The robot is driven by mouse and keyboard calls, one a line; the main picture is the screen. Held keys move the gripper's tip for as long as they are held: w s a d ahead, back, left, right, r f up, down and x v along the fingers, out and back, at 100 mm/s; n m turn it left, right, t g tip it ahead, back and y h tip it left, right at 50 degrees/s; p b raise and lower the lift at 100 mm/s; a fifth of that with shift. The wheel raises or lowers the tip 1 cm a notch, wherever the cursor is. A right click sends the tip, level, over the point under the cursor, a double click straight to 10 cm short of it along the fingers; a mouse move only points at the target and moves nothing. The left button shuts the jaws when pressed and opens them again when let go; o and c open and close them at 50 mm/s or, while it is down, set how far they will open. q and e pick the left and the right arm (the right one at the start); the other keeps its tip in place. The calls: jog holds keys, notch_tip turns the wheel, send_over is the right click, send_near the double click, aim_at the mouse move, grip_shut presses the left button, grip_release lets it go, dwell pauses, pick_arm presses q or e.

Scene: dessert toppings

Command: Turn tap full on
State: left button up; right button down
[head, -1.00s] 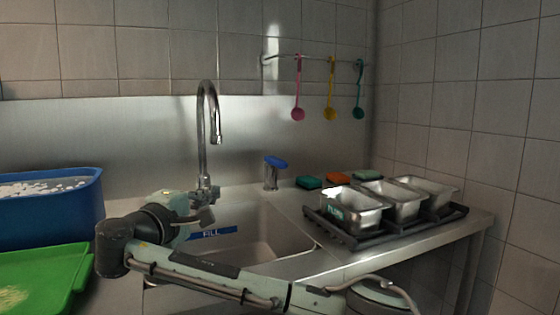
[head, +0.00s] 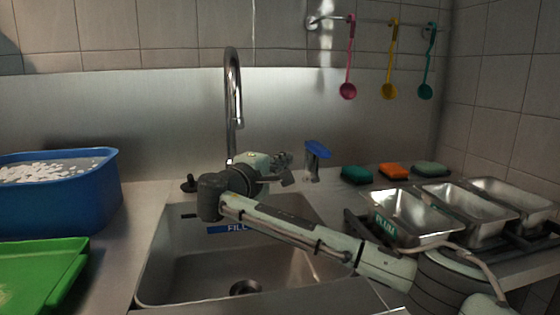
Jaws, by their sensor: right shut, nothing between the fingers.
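The tap has a tall chrome gooseneck spout (head: 233,95) behind the sink. To its right, a short metal post carries a blue lever (head: 317,150). No water shows at the spout's mouth. My right gripper (head: 288,180) is shut and empty, just left of the blue lever's post and in front of the spout's base. It looks apart from the lever, though the depth between them is hard to judge. My right gripper and wrist hide the spout's base. My left gripper is not in view.
The sink (head: 160,270) has a blue FILL strip and lies under my right arm. A blue tub (head: 60,210) and green tray (head: 40,270) are at left. Sponges (head: 394,170) and metal pans (head: 412,218) are at right. Coloured spoons (head: 390,60) hang on a rail.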

aim_at(315, 152)
jog(key=w+d, duration=0.2)
jog(key=w+d+p, duration=0.1)
jog(key=w+d, duration=0.1)
jog(key=w, duration=0.1)
jog(key=shift+w+d, duration=0.3)
jog(key=shift+d, duration=0.05)
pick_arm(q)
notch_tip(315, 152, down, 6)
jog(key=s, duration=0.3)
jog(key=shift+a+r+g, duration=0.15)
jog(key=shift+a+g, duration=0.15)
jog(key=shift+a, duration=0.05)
pick_arm(e)
jog(key=shift+w+d+f, duration=0.1)
jog(key=shift+w+d, duration=0.1)
jog(key=shift+d, duration=0.25)
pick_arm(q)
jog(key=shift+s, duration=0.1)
pick_arm(e)
jog(key=shift+w+d+f, duration=0.1)
jog(key=shift+d, duration=0.05)
